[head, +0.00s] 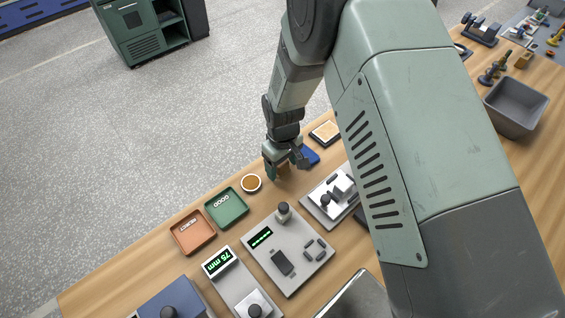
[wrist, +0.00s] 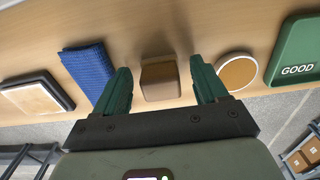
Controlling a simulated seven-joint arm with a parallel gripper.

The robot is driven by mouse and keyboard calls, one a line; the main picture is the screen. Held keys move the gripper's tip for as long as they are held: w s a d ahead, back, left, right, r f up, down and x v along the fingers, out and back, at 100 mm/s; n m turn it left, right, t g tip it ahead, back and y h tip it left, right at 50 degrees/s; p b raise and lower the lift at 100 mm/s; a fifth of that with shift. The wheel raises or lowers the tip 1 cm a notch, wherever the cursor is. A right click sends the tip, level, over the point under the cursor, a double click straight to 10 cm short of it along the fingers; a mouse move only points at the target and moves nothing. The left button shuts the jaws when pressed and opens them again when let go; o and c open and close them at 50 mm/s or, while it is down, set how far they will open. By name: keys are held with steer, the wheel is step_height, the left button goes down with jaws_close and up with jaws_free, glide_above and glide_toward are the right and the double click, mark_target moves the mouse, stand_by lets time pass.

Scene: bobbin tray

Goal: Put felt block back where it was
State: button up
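A small tan-brown block, which I take to be the felt block (wrist: 160,82), stands on the wooden table between the two green fingers of my gripper (wrist: 162,88) in the wrist view. A gap shows on each side, so the fingers are open and not touching it. In the head view my gripper (head: 286,167) is low over the table, and the block (head: 284,169) is partly hidden between its fingers.
A folded blue cloth (wrist: 88,72) lies close beside one finger, and a round dish (wrist: 237,72) beside the other. A black-edged pad (wrist: 38,93) lies beyond the cloth. A green GOOD tray (head: 226,207), an orange tray (head: 193,232) and grey instruments (head: 288,250) stand nearby.

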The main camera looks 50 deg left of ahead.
steer(key=shift+r, duration=0.1)
step_height(320, 180, up, 12)
stand_by(0.6)
steer(key=w+d+r+m+t+y, duration=0.1)
steer(key=w+d+r+m, duration=0.4)
steer(key=d+r, duration=0.6)
steer(key=w+d+r+m+t, duration=0.1)
steer(key=w+d+r+m, duration=0.1)
steer(key=w+d+r, duration=0.7)
steer(key=s+d+r+m+t, duration=0.1)
steer(key=s+d+r+m, duration=0.2)
steer(key=d+r, duration=0.35)
steer(key=s+d+r+m+t, duration=0.1)
steer(key=s+d+r+m, duration=0.15)
steer(key=d, duration=0.65)
steer(key=s+d+r+m+t+h, duration=0.1)
steer(key=s+d+m, duration=0.4)
steer(key=s+d, duration=0.5)
steer(key=shift+d+r+t, duration=0.3)
steer(key=shift+r, duration=0.25)
steer(key=shift+w, duration=0.1)
